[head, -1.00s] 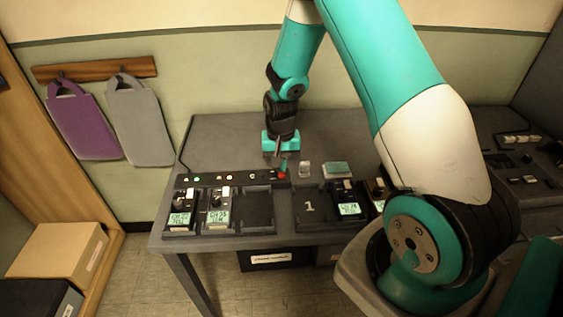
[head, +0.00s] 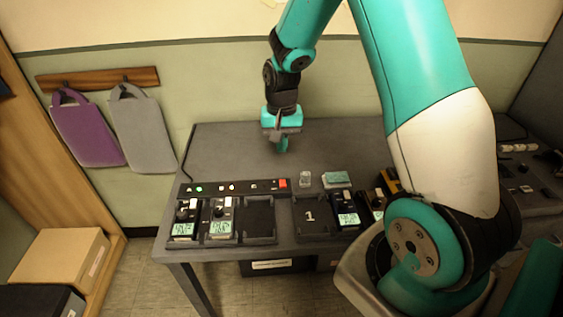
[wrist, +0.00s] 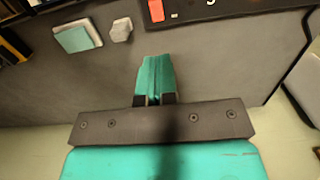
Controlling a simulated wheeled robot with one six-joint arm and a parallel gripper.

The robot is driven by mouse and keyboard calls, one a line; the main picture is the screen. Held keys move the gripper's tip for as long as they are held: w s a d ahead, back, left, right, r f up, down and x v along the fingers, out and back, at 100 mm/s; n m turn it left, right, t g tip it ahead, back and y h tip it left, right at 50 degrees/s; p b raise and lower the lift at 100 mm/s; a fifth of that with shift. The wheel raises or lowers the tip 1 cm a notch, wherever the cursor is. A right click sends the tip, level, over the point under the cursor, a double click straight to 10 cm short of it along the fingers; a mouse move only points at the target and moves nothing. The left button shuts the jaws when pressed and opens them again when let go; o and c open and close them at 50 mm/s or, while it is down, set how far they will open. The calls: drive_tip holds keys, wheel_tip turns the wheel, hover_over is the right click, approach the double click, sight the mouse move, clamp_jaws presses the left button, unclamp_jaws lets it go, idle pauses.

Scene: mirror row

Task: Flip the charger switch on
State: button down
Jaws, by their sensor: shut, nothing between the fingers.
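The charger switch is a red rocker (head: 283,183) at the right end of a black strip (head: 240,187) along the back of the charger row. It looks bright orange-red, and it also shows at the top edge of the wrist view (wrist: 156,10). I cannot tell its tilt for sure. My gripper (head: 282,148) points down above the table behind the strip, apart from the switch. Its teal fingers (wrist: 156,75) are closed together and empty.
Two devices with lit screens (head: 184,222) stand in the left charger bays, beside an empty bay (head: 258,218). A clear block (head: 305,179) and a teal-topped pad (head: 337,180) lie to the right of the switch. The table (head: 225,150) behind the strip is bare.

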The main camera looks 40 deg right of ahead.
drive_tip(key=shift+w+r, duration=0.1)
drive_tip(key=shift+r, duration=1.75)
drive_tip(key=s+a+r+n+y, duration=0.1)
drive_tip(key=s+a+r+n, duration=0.3)
drive_tip(key=a+r, duration=0.3)
drive_tip(key=s+a+r+n+y, duration=0.1)
drive_tip(key=s+a+r+n, duration=0.2)
drive_tip(key=s+a+n, duration=0.2)
drive_tip(key=s+a+r+n+y, duration=0.1)
drive_tip(key=s+a+r+n, duration=0.2)
drive_tip(key=s+a, duration=0.7)
drive_tip(key=s+n, duration=0.1)
drive_tip(key=s, duration=0.2)
drive_tip(key=shift+s+a+r+n+y, duration=0.2)
drive_tip(key=shift+s+r+n+y, duration=0.1)
drive_tip(key=shift+s+n+y, duration=0.1)
